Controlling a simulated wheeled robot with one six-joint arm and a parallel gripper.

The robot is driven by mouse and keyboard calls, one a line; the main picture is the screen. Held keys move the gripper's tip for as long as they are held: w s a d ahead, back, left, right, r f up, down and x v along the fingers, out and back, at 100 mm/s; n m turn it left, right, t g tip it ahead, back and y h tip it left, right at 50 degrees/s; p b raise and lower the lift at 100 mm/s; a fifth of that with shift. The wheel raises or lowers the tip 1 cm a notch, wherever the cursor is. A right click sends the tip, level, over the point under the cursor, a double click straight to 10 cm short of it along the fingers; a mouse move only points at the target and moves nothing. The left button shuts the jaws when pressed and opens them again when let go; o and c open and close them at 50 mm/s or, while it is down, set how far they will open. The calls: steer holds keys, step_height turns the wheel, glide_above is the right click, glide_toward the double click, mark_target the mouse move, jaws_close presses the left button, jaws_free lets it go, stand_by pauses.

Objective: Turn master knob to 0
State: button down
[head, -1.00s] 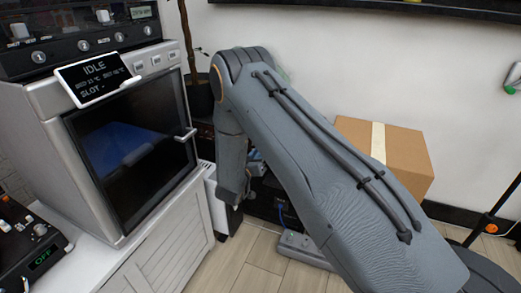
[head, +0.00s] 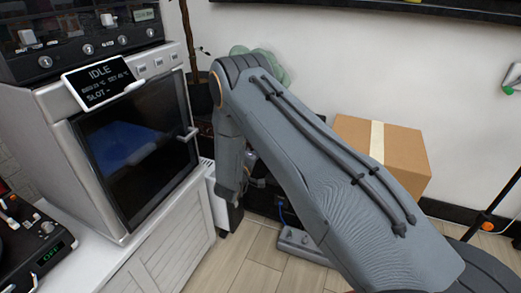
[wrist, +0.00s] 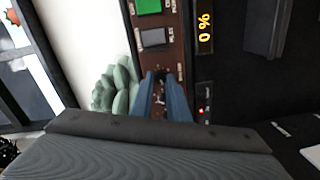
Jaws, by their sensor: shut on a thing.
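In the wrist view, my gripper (wrist: 162,80) has its two blue fingers over a brown control panel (wrist: 155,58). The fingers are close together, shut on a small dark knob (wrist: 160,76) that is mostly hidden between the tips. A display (wrist: 205,30) beside the panel reads "0 %" in orange. A green button (wrist: 148,6) and a grey button (wrist: 153,38) lie along the panel beyond the knob. The knob's pointer cannot be made out. In the head view only my grey arm shows, not the fingers.
A silver oven-like machine (head: 110,205) reading "IDLE" stands at left in the head view. A cardboard box (head: 395,155) is behind my arm at right. A green plant (wrist: 116,88) is close to my gripper. Pale floor (head: 250,265) shows between.

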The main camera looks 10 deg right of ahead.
steer(key=shift+s+d+f+n, duration=0.1)
steer(key=shift+n, duration=1.75)
steer(key=shift+s+d+f+n, duration=0.1)
steer(key=shift+n, duration=1.75)
steer(key=c, duration=1.7)
jaws_free()
steer(key=shift+w, duration=0.1)
steer(key=shift+a+r, duration=0.1)
steer(key=shift+a, duration=0.05)
steer(key=p+v, duration=0.1)
steer(key=v, duration=0.6)
steer(key=shift+s+a, duration=0.3)
